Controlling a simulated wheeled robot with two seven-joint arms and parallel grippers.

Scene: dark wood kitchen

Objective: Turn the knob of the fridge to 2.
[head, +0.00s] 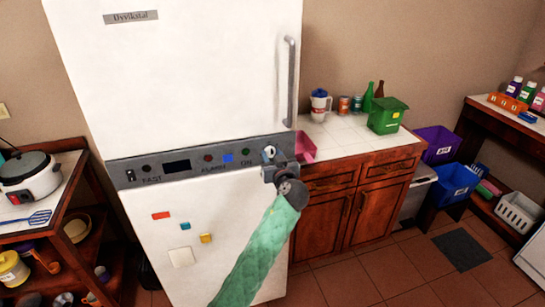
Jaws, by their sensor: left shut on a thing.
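The white fridge (190,75) stands at centre left, with a grey control panel (195,165) across its middle. The white knob (269,151) is at the right end of this panel. My left gripper (269,160) is at the panel's right end and is shut on the knob. The gripper hides part of the knob, and the number it points to is too small to read. My left arm has a green sleeve and reaches up from the bottom. My right gripper is not in view.
The fridge door handle (290,80) is above the knob. A tiled counter (345,135) to the right holds a green box (387,115), bottles and a jug (320,104). A shelf with a rice cooker (28,177) stands at left. The floor at lower right is mostly clear.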

